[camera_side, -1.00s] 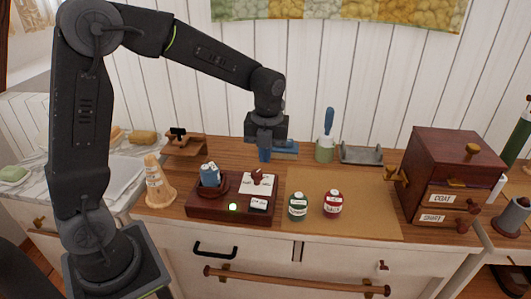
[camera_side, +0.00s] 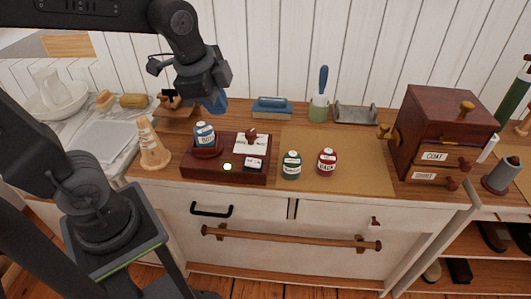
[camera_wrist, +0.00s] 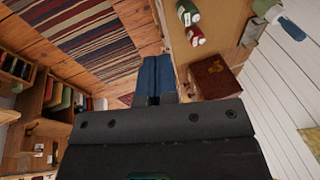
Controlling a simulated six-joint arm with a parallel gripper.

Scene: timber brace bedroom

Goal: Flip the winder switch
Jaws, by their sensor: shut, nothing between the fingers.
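The winder (camera_side: 196,170) is a dark red box on the wooden counter in the side view. A small lit round lamp (camera_side: 227,167) shows on its front. A blue bottle (camera_side: 205,135) sits in the round holder on its left. A red-brown knob (camera_side: 251,133) stands at its back right, by a white card (camera_side: 250,146); a small labelled plate (camera_side: 254,164) is at its front right. I cannot tell which part is the switch. My gripper (camera_side: 218,106) is shut and empty, above and behind the blue bottle. Its blue fingers show together in the wrist view (camera_wrist: 154,80).
A green bottle (camera_side: 291,164) and a red bottle (camera_side: 327,161) stand on a tan mat (camera_side: 363,165) at right. A wooden cone (camera_side: 152,143) stands left of the winder. A drawer cabinet (camera_side: 448,125) is at far right. A blue-topped block (camera_side: 272,106) lies behind.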

